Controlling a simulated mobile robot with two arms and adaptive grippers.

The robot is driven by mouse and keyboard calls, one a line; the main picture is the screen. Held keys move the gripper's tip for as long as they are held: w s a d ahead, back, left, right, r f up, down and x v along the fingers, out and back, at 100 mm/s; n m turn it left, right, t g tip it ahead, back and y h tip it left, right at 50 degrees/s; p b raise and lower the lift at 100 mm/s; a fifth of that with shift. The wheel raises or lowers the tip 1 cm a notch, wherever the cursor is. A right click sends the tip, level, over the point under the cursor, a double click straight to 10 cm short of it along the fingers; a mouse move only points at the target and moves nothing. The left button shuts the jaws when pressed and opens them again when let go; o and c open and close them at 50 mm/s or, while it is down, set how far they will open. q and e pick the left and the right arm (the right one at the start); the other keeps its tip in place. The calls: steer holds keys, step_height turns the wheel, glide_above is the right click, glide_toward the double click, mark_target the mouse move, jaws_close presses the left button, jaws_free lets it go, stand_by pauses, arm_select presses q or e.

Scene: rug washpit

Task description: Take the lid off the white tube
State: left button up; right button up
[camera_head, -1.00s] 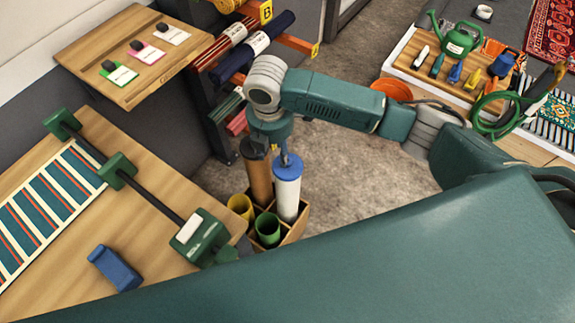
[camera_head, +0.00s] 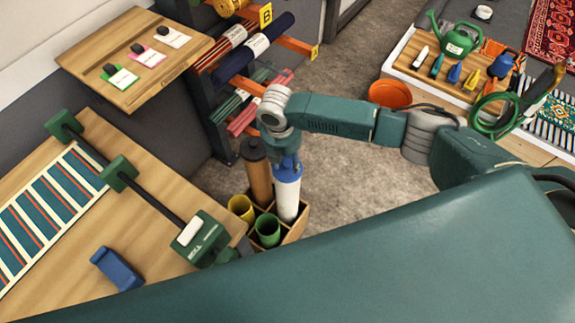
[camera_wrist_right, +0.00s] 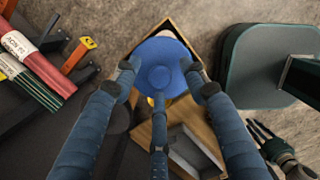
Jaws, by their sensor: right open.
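The white tube (camera_head: 287,201) stands upright in a wooden crate (camera_head: 297,231) on the floor. Its round blue lid (camera_wrist_right: 160,62) is on its top end. My right gripper (camera_head: 287,168) is directly above the tube, pointing down, with its fingers at the lid and partly hiding it. In the right wrist view my right gripper (camera_wrist_right: 160,80) is open, with two fingers at the left and right of the lid and one at its lower side. I cannot tell whether they touch it.
A brown tube (camera_head: 257,172) stands close left of the white one. A yellow tube (camera_head: 240,207) and a green tube (camera_head: 267,230) share the crate. A wooden table (camera_head: 160,247) lies left, a rack with rolled rugs (camera_head: 252,47) behind. Open floor (camera_head: 345,180) lies right.

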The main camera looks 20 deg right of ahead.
steer(key=shift+f, duration=0.15)
steer(key=c, duration=1)
